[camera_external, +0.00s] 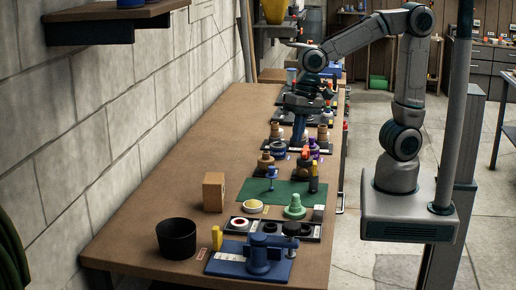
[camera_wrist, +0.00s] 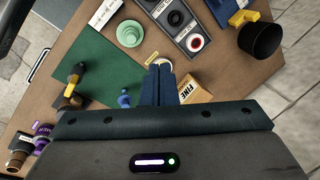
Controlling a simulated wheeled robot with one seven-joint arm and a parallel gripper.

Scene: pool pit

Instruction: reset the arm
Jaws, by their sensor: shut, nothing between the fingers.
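My gripper (camera_external: 297,143) hangs from the raised arm over the far part of the workbench (camera_external: 150,215) in the external view, fingers pointing down. In the wrist view the two blue fingers of my gripper (camera_wrist: 159,68) lie side by side, shut, with nothing held between them. In that view they point between the green mat (camera_wrist: 92,48) and the wooden block marked FINE (camera_wrist: 194,90). The exact gap between the fingertips and the things below cannot be told.
A green stepped cone (camera_external: 295,208), a tray with rings (camera_external: 312,231), a blue fixture (camera_external: 260,265), a black cup (camera_external: 176,239) and a yellow block (camera_external: 217,238) stand at the near end. Several fixtures stand near the gripper. A block wall (camera_external: 110,110) borders the left; the bench's left strip is clear.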

